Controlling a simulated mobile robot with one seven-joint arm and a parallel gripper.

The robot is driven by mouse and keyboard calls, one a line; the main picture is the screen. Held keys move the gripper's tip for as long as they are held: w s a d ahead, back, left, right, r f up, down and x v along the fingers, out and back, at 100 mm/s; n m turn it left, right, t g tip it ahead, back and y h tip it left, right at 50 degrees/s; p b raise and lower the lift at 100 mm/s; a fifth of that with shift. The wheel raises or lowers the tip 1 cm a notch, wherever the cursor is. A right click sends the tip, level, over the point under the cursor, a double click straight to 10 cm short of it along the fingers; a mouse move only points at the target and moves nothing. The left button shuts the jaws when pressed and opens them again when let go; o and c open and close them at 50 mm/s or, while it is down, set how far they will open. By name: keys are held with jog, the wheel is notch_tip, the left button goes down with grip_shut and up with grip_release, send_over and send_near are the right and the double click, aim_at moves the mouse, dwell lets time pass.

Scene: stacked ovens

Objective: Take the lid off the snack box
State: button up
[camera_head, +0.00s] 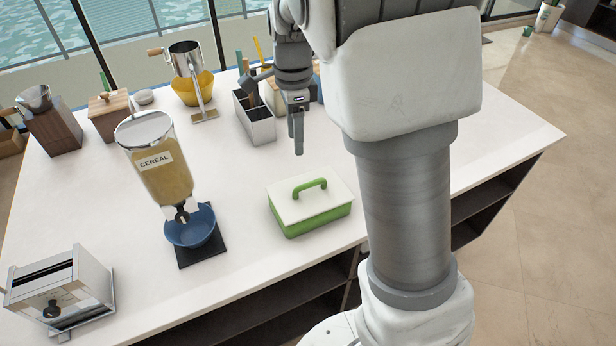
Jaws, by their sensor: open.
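The snack box (312,221) is a green box standing on the white counter near its front edge. Its white lid (290,203) lies on top, with a green arched handle (310,184) on it. My gripper (298,150) is open, pointing down above the counter. In the picture it is above the lid's handle and apart from it. Nothing shows between its fingers, which are seen nearly edge-on. My arm fills the right of the view and hides part of the counter.
A cereal dispenser (164,172) over a blue bowl (190,228) stands left of the box. A toaster (60,288) is at the front left. The counter (240,170) around the box is clear.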

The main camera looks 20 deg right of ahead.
send_over(295, 190)
jog(key=f, duration=1.1)
jog(key=shift+d+f, duration=0.1)
jog(key=shift+d, duration=0.15)
jog(key=shift+a+f+p, duration=0.2)
jog(key=shift+f+p, duration=0.1)
jog(key=shift+f, duration=2.7)
grip_shut()
